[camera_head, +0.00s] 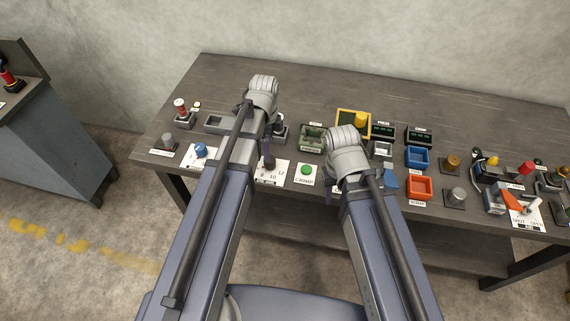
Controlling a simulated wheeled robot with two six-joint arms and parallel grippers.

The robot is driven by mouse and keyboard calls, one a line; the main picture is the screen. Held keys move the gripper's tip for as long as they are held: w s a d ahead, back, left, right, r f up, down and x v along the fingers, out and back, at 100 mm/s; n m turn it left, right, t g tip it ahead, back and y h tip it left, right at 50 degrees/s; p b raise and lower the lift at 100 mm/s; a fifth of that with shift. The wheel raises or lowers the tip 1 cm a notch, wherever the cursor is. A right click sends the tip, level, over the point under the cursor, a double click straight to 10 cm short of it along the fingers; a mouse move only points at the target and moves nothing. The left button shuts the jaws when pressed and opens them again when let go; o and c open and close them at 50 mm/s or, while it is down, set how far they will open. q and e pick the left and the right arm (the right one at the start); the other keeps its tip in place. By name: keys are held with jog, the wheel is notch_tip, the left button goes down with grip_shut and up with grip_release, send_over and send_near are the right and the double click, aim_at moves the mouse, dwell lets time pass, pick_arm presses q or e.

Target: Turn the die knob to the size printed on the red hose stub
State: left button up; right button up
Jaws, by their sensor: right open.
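A white dial plate (272,172) with the numbers 10 and 12 lies near the table's front edge, partly hidden by my left arm. A dark upright piece (268,152) shows over it; I cannot tell whether it is the die knob or part of my left gripper. A red-topped piece (180,106) stands at the table's left end. I cannot tell whether it is the hose stub, and no printed size is readable. My right gripper (331,188) is open, mostly hidden under its wrist, right of the green button. My left gripper's jaws cannot be made out.
A green button (306,170) sits between my arms. A blue tray (417,157), an orange tray (419,187) and a yellow-framed tray (352,116) stand right of centre. Several knobs and levers crowd the right end. The table's back strip (300,85) is clear.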

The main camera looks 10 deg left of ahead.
aim_at(270, 162)
pick_arm(q)
notch_tip(270, 162, down, 8)
jog(key=b, duration=0.8)
jog(key=shift+r, duration=0.1)
grip_shut()
dwell(0.6)
